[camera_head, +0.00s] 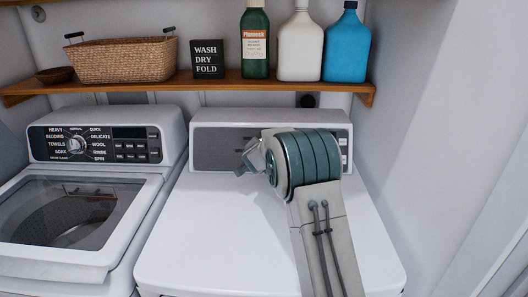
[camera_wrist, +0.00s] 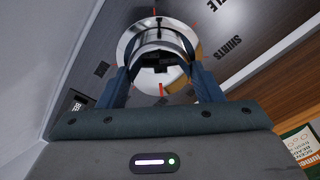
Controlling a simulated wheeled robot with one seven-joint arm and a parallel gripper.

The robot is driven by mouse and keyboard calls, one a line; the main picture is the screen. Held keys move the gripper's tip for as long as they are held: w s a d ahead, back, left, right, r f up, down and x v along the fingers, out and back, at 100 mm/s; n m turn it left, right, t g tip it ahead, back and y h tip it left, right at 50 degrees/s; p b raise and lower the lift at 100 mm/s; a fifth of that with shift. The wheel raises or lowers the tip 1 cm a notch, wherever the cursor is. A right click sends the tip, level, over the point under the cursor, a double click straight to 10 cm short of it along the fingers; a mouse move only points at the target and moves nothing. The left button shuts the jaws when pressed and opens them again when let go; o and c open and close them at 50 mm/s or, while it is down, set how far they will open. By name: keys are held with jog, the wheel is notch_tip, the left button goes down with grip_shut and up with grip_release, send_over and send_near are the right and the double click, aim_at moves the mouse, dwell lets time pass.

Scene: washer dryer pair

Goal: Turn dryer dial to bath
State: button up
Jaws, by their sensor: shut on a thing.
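The dryer is the right machine, with a white top (camera_head: 215,225) and a raised grey control panel (camera_head: 213,150) at its back. In the head view my arm covers the dial and most of the panel's right half. In the wrist view the round silver dial (camera_wrist: 158,42) sits on the dark panel (camera_wrist: 85,75), with a ring of labels and red marks around it. My gripper (camera_wrist: 160,82) has its two blue fingers on either side of the dial and is shut on it. Labels reading "SHIRTS" show at right; the label "BATH" cannot be made out.
The washer (camera_head: 75,215) stands at left with its own dial (camera_head: 77,145). A wooden shelf (camera_head: 190,88) runs above both machines, holding a basket (camera_head: 122,62), a sign (camera_head: 207,59) and several bottles. A white wall closes the right side.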

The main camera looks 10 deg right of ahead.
jog(key=o, duration=1)
jog(key=shift+a, duration=0.1)
jog(key=shift+c, duration=0.2)
jog(key=shift+s, duration=0.1)
jog(key=v, duration=1.3)
jog(key=shift+s+b, duration=0.3)
jog(key=shift+b, duration=0.05)
jog(key=shift+r, duration=0.2)
